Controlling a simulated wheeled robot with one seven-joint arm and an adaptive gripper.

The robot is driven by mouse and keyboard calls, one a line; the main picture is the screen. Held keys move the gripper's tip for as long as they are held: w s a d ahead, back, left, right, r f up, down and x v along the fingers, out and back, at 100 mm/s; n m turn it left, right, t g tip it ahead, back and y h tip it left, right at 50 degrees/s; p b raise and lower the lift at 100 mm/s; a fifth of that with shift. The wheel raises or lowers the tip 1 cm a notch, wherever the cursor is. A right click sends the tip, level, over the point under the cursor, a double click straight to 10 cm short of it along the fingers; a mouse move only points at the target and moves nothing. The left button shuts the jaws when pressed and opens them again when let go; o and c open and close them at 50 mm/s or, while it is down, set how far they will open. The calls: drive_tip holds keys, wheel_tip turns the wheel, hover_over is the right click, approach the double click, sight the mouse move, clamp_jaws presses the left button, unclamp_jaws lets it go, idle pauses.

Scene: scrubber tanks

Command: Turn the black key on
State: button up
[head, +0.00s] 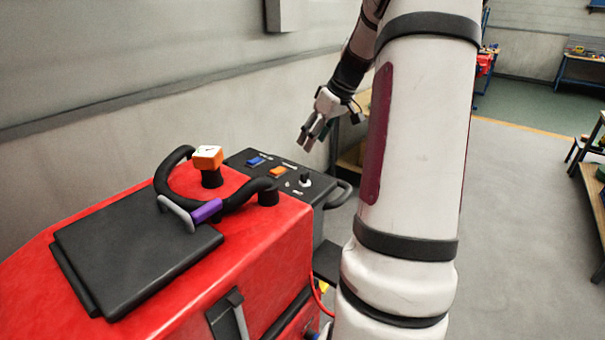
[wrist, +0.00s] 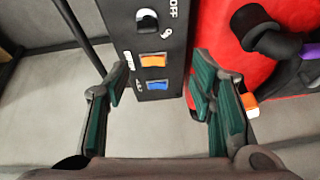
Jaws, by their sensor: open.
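The black key (head: 305,179) stands on the dark control panel (head: 313,197) at the end of the red machine. In the wrist view the key (wrist: 147,21) sits near the top of the panel, on a pale round base beside "OFF" lettering. My gripper (head: 313,137) is above the panel, apart from the key. In the wrist view my gripper (wrist: 161,92) is open and empty, its green-padded fingers on either side of the panel's lower end. The key lies beyond the fingertips. Its exact turn angle is hard to make out.
An orange switch (head: 278,171) and a blue switch (head: 257,160) share the panel with the key. The red machine (head: 285,235) carries a black curved handle (head: 238,197), an orange-and-white block (head: 208,155) and a purple grip (head: 206,211). A wall runs behind; grey floor lies open at right.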

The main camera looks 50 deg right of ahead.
sight(306, 172)
drive_tip(key=shift+n, duration=0.6)
drive_tip(key=x, duration=0.4)
drive_tip(key=s+d+x, duration=0.1)
drive_tip(key=x, duration=0.7)
drive_tip(key=shift+s+d+f+p, duration=0.1)
drive_tip(key=shift+d+f+p, duration=0.1)
drive_tip(key=shift+f, duration=0.2)
drive_tip(key=shift+s+d+f+p, duration=0.1)
drive_tip(key=shift+f+p, duration=0.05)
drive_tip(key=shift+f, duration=0.2)
drive_tip(key=c, duration=1.2)
